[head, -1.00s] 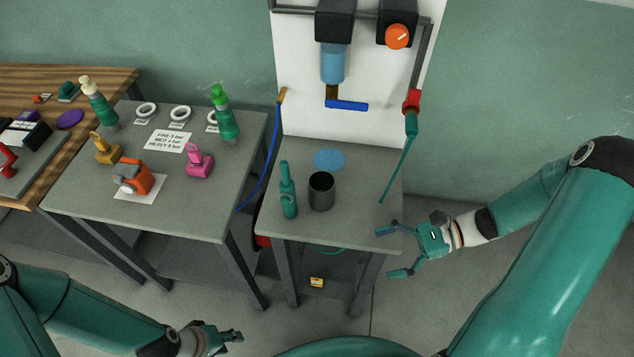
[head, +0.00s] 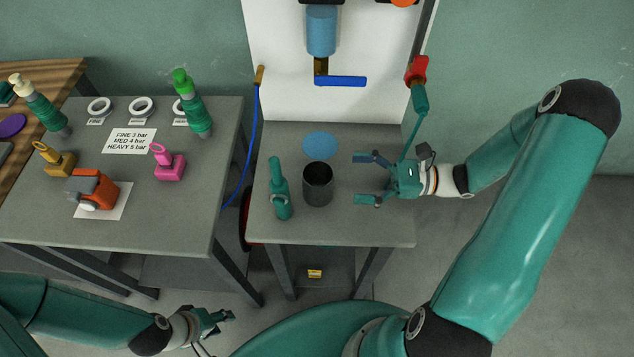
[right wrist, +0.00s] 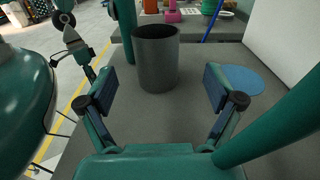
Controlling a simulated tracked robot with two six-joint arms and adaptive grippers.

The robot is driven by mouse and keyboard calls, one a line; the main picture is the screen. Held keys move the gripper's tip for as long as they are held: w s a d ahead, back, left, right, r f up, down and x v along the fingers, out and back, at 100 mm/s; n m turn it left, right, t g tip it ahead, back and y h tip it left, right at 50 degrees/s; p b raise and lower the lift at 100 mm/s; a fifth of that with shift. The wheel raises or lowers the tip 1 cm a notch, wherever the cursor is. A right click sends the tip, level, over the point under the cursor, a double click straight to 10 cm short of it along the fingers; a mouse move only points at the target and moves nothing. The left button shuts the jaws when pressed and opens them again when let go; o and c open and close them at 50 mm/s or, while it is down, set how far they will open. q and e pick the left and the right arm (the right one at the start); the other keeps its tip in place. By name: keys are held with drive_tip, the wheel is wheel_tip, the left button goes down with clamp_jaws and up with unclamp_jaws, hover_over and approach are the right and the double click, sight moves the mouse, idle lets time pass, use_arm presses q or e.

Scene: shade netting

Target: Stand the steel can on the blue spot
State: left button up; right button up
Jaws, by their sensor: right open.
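The steel can (head: 318,186), dark grey and open-topped, stands upright on the small grey table. The blue spot (head: 320,146) is a flat disc on the same table, just behind the can and apart from it. My right gripper (head: 364,179) is open and empty over the table, to the right of the can. In the right wrist view the can (right wrist: 156,62) stands ahead, between and beyond the open fingers (right wrist: 160,95), and the blue spot (right wrist: 243,79) lies to the right. My left gripper (head: 228,320) is low at the front, away from the table; its fingers are too small to read.
A teal bottle-shaped tool (head: 279,190) stands close left of the can. A teal wand (head: 414,115) hangs by the right gripper. A blue-handled valve (head: 340,81) is on the white panel behind. The left table (head: 130,225) holds bottles and fittings.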

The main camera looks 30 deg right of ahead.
sight(318, 178)
drive_tip(key=x, duration=0.3)
drive_tip(key=shift+w+a, duration=0.1)
drive_tip(key=shift+a, duration=0.05)
drive_tip(key=p+x, duration=0.1)
drive_tip(key=x, duration=0.3)
drive_tip(key=shift+a+f+p, duration=0.1)
drive_tip(key=shift+a+p, duration=0.2)
drive_tip(key=shift+p, duration=0.1)
drive_tip(key=shift+w+a, duration=0.15)
drive_tip(key=shift+a, duration=0.3)
drive_tip(key=c, duration=1.4)
